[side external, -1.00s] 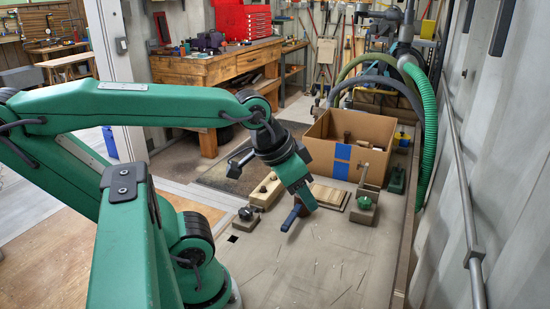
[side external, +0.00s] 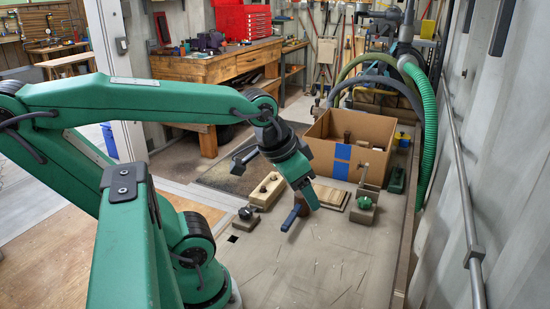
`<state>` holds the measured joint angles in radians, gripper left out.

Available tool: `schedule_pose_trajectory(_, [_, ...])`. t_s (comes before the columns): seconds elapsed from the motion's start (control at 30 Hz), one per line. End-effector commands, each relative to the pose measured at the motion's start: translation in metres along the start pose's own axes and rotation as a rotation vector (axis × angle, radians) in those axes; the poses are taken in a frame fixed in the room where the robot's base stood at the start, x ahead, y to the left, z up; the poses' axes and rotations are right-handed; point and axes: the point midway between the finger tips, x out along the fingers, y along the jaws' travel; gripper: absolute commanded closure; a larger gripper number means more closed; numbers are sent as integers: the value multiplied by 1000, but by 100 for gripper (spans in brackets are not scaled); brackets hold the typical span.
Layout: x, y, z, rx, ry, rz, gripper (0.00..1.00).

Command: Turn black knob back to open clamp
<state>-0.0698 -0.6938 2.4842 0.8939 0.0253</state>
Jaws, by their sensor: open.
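A small dark knob (side external: 246,213) sits on a low block on the bench, left of my gripper. A second fixture (side external: 363,206) stands to the right, with an upright handle and a dark green round part. I cannot tell for certain which of them is the task's clamp. My gripper (side external: 298,214) points down over the bench between the two. It is open, with a blue finger in front and a brown part beside it; I cannot tell whether that part is a finger or a separate thing. It appears apart from both fixtures.
A wooden block with holes (side external: 266,191) lies behind the knob. Flat boards (side external: 330,195) lie behind my gripper. An open cardboard box (side external: 355,135) stands at the back, near a green hose (side external: 427,140). The bench front (side external: 305,268) is clear but scratched.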

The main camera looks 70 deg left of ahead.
Motion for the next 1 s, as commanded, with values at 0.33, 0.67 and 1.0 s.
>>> schedule_pose_trajectory(0.33, [34,-71,-3,-156,-143,-93,41])
schedule_pose_trajectory(0.67, [66,-151,22,-327,-287,-139,41])
schedule_pose_trajectory(1.0, [91,-224,77,-506,-410,-134,41])
